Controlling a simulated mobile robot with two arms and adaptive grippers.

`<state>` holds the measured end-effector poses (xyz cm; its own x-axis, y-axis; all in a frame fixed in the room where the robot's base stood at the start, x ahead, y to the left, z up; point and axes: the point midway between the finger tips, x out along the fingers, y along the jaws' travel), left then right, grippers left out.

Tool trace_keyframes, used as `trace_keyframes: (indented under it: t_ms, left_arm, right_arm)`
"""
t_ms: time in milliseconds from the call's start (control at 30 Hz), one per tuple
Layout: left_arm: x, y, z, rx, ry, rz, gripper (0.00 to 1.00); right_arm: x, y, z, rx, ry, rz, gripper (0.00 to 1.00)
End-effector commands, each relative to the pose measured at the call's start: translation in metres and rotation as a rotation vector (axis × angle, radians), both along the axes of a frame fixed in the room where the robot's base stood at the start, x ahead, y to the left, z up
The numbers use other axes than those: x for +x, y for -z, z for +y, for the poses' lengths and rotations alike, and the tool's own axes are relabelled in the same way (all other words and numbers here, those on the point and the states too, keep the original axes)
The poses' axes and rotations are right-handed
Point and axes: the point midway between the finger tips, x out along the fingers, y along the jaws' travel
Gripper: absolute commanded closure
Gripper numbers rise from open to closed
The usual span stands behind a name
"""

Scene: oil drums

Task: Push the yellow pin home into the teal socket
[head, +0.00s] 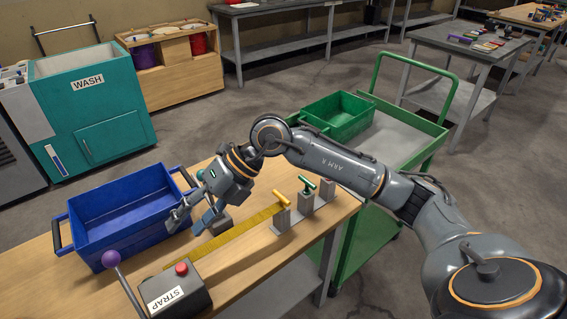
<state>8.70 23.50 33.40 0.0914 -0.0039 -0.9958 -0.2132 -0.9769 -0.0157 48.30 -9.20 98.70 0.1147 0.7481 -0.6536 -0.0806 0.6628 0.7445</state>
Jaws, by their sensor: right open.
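The yellow pin (282,199) has a T-shaped handle and stands in the top of a grey block near the front right edge of the wooden table. Beside it, a teal T-shaped piece (307,184) sits on a second grey block; I cannot tell a separate teal socket. How deep the yellow pin sits is too small to tell. My right gripper (188,222) is open, pointing down over the table, left of the yellow pin and apart from it. My left gripper is not in view.
A yellow strap (225,237) runs across the table to the box marked STRAP (176,289), which has a red button and a purple-knobbed lever. A blue bin (128,228) stands left of my gripper. A green cart (409,130) with a green bin stands behind the table.

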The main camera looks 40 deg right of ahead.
Motion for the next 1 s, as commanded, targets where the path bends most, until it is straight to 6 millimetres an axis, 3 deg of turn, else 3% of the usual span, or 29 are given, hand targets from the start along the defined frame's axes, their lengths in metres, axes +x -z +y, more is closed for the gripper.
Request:
trace_keyframes:
  t_ms: [100,200,300,400,533,667,1000]
  left_arm:
    - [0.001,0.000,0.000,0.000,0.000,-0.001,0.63]
    - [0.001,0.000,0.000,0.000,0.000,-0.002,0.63]
    - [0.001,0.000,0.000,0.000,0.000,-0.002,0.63]
    - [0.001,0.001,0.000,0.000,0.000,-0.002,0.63]
    - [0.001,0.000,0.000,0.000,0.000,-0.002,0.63]
    - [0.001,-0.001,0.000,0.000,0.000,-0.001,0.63]
    - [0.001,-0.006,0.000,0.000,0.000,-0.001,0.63]
  right_arm:
    - [0.021,0.012,-0.081,-0.342,0.101,0.023,0.52]
    - [0.029,0.008,-0.143,-0.565,0.206,0.062,0.52]
    - [0.030,-0.001,-0.188,-0.715,0.300,0.096,0.52]
    - [0.028,-0.009,-0.215,-0.800,0.361,0.121,0.52]
    - [0.027,-0.009,-0.227,-0.840,0.390,0.137,0.52]
    - [0.028,0.004,-0.228,-0.841,0.389,0.140,0.52]
    - [0.037,0.068,-0.230,-0.838,0.385,0.140,0.52]
